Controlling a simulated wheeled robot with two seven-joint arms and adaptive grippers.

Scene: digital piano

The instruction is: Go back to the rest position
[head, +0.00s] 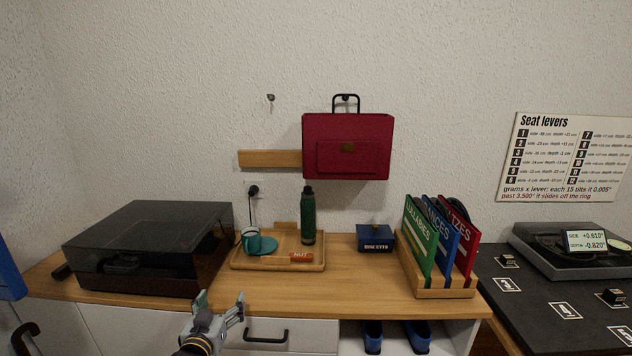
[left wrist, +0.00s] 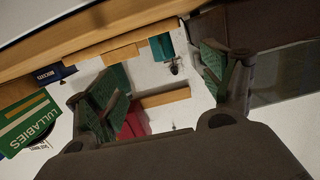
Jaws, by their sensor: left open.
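My left gripper (head: 222,304) is low in the head view, in front of the wooden counter's front edge, with its two fingers apart and nothing between them. In the left wrist view its green-padded fingers (left wrist: 160,90) stand wide apart, with the wall and a wooden strip showing between them. My right gripper shows in neither view. The wooden counter (head: 340,292) carries a tray (head: 262,266) with a teal cup (head: 251,240), a dark green bottle (head: 308,218) and an orange bar. No object touches the left gripper.
A dark-lidded box (head: 150,240) stands left on the counter. A blue box (head: 375,239) and a rack of green, blue and red books (head: 440,245) stand to the right. A red case (head: 348,140) hangs on the wall. A black table (head: 545,300) with a scale is far right.

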